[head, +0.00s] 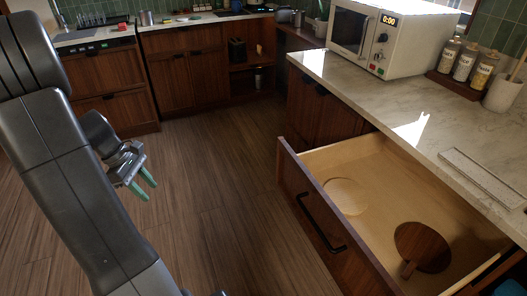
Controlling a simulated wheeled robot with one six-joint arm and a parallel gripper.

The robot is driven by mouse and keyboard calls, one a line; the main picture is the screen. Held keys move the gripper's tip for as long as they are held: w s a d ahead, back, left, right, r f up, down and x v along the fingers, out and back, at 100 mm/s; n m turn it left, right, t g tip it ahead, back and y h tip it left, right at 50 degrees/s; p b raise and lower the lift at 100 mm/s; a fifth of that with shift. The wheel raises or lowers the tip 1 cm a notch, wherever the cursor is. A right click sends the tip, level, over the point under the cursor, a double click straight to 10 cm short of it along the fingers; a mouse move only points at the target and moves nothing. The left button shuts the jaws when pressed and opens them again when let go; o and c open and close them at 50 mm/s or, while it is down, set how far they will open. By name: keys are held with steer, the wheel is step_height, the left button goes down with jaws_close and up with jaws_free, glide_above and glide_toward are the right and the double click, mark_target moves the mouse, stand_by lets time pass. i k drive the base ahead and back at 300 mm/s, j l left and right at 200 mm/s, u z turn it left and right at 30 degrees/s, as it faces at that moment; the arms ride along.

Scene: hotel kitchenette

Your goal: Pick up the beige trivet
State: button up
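A round, flat beige disc, which looks like the beige trivet (346,195), lies in the open drawer (309,193) near its front left. Its color is close to the drawer's pale wooden bottom. My gripper (145,188) is at the left over the floor, well apart from the drawer and the trivet. Its two green-tipped fingers point down and to the right, with a gap between them. It is open and holds nothing.
A round dark wooden board with a handle (422,248) lies in the same drawer, right of the trivet. Above are a marble counter (400,115), a microwave (385,40), spice jars (465,62) and a grey tray (482,178). The floor (215,190) between is clear.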

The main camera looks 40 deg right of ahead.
mark_target(350, 197)
steer(key=i+z, duration=0.45)
steer(key=i+j+z, duration=0.1)
steer(key=i+z, duration=0.4)
steer(key=i+j+z, duration=0.45)
steer(key=i+z, duration=0.2)
steer(key=z, duration=0.25)
steer(key=i+z, duration=0.15)
steer(key=z, duration=0.35)
steer(key=i+j+z, duration=0.15)
steer(key=z, duration=0.3)
steer(key=i+j+z, duration=0.1)
steer(key=j+z, duration=0.15)
steer(key=z, duration=0.2)
steer(key=i+j+z, duration=0.15)
steer(key=z, duration=0.3)
steer(key=i+j+z, duration=0.15)
steer(key=z, duration=0.3)
steer(key=i+j+z, duration=0.15)
steer(key=z, duration=0.35)
steer(key=j+z, duration=0.45)
steer(key=i+j+z, duration=0.1)
steer(key=j+z, duration=0.15)
